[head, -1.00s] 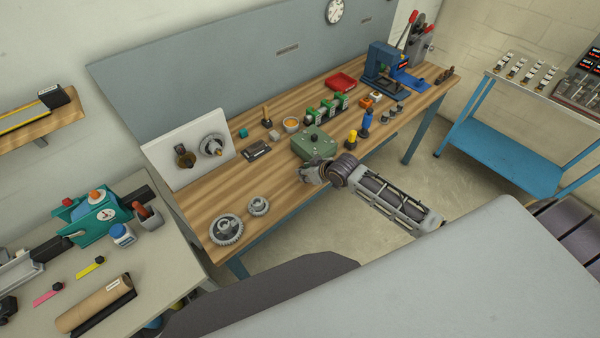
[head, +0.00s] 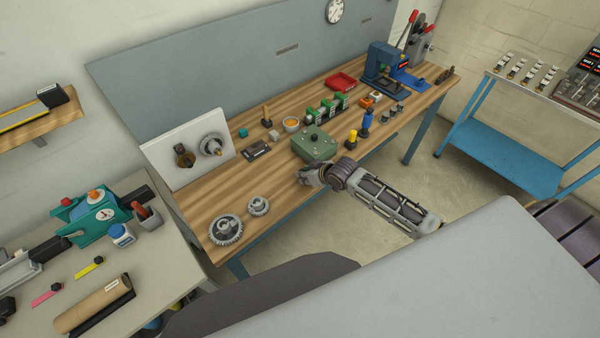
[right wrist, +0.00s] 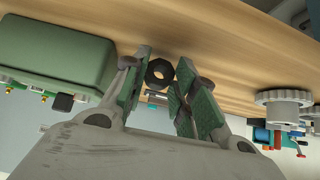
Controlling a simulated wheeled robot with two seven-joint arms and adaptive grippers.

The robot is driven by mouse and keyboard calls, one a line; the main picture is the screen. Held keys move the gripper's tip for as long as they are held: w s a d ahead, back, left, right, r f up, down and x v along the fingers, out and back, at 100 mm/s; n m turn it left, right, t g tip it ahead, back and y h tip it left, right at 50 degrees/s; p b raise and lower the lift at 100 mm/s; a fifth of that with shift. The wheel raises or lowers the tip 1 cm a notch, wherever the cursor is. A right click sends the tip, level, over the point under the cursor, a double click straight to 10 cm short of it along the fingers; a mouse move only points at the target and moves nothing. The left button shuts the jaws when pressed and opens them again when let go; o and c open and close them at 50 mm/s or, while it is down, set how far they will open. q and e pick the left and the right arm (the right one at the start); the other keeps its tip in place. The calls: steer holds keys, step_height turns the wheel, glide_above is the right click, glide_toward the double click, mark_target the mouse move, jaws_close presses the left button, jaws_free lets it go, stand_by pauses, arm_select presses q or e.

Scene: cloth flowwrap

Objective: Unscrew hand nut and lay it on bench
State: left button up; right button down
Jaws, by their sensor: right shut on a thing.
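The hand nut (right wrist: 159,72) is a dark hexagonal ring with a hole. In the right wrist view it sits between the fingertips of my right gripper (right wrist: 163,70), which is shut on it. In the head view my right gripper (head: 307,176) is at the bench's front edge, just in front of the green box (head: 312,145); the nut cannot be made out there. The green box also shows at the left of the right wrist view (right wrist: 60,50). The wooden bench (head: 205,205) runs behind the gripper. My left gripper is not in view.
Two grey gears (head: 226,230) lie on the bench left of my right gripper. A white panel (head: 160,155) with two mounted parts stands behind them. A yellow bottle (head: 351,140) and a blue bottle (head: 366,122) stand right of the box. Bare wood lies between gears and box.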

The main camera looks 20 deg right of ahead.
steer(key=shift+f, duration=0.2)
steer(key=c, duration=1.1)
jaws_free()
steer(key=shift+o, duration=0.2)
steer(key=shift+s+r, duration=0.1)
steer(key=v, duration=1.1)
steer(key=shift+s+r, duration=0.2)
steer(key=shift+r, duration=0.1)
steer(key=shift+d, duration=0.1)
